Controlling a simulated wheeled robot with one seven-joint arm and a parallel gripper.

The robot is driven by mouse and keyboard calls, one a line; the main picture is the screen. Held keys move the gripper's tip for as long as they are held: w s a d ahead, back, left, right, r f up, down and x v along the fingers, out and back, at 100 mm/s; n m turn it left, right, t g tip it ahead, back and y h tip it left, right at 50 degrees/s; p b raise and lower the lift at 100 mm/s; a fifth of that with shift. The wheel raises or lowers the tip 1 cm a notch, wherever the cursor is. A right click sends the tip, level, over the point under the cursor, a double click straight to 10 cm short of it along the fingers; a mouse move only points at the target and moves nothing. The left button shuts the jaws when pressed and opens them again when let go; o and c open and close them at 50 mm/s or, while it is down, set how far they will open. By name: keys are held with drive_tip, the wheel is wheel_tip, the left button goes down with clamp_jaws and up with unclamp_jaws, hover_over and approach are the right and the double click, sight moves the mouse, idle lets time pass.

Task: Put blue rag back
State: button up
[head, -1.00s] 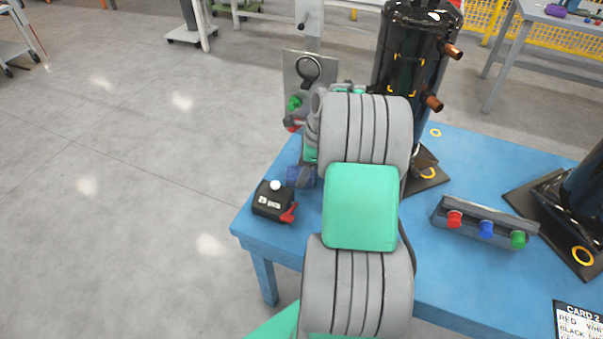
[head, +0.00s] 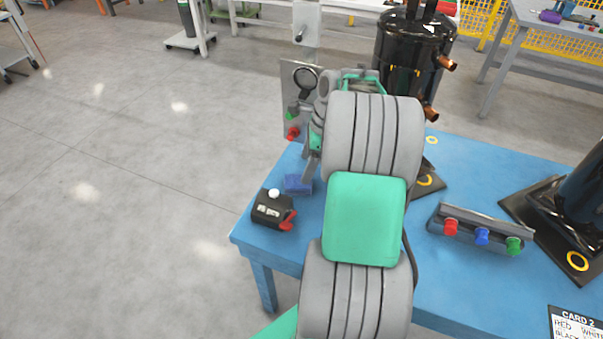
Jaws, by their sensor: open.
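The blue rag (head: 297,185) lies on the blue table near its left edge, just behind the black box with a white knob and red lever. My gripper (head: 309,172) is just above and to the right of the rag, with a grey finger pointing down close to it. The gripper is open and seems apart from the rag. My arm hides most of the gripper and the second finger.
The black box (head: 269,209) stands at the table's left corner. A grey panel (head: 293,99) with a gauge and red and green knobs stands behind the gripper. A black compressor (head: 408,62) is at the back. A rack with coloured caps (head: 481,231) lies at right.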

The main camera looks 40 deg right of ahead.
wheel_tip(320, 180, up, 4)
drive_tip(key=s+a+r+n, duration=0.2)
drive_tip(key=a+r+n, duration=0.1)
drive_tip(key=a+n, duration=1)
drive_tip(key=s+a+f+n+h, duration=0.2)
drive_tip(key=s+a+f+n, duration=0.1)
drive_tip(key=s+a+n, duration=0.8)
drive_tip(key=shift+a+f+n+p, duration=0.2)
drive_tip(key=shift+a+n+p, duration=0.3)
drive_tip(key=shift+n, duration=0.4)
drive_tip(key=shift+a+r, duration=0.1)
drive_tip(key=shift+r, duration=0.05)
wheel_tip(320, 180, up, 10)
drive_tip(key=w+t+p, duration=0.1)
drive_tip(key=p, duration=0.7)
drive_tip(key=shift+w+r, duration=0.25)
drive_tip(key=shift+w, duration=0.1)
